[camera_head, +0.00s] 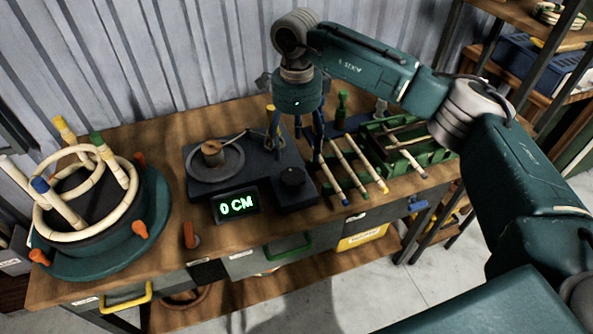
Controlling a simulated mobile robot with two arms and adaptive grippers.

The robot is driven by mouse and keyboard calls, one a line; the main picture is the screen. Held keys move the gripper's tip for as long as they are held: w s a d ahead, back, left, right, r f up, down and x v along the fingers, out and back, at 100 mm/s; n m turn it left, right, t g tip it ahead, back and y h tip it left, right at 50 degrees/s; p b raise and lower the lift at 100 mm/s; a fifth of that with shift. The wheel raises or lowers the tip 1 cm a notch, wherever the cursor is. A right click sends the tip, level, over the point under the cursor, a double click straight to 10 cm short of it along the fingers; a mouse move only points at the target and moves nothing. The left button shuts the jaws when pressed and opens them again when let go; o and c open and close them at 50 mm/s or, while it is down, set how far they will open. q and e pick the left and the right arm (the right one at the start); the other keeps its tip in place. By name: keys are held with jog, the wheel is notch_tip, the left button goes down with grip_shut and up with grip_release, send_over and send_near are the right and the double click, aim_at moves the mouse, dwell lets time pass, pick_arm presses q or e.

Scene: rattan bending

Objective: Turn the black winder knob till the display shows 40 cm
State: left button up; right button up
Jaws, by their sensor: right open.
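The black winder knob (292,177) sits on the right part of a dark winder box (262,160) on the wooden bench. My left gripper is out of view.
A round bending jig (69,266) with rattan hoops, upright rods and orange pegs stands at the left. A green rack (437,153) with several rattan sticks is at the right. A wooden spool (212,153) sits on the box's turntable.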

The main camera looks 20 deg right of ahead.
aim_at(296, 175)
notch_tip(296, 175, down, 10)
jog(key=shift+a+r+p, duration=0.1)
jog(key=shift+p, duration=1.1)
jog(key=c, duration=1.1)
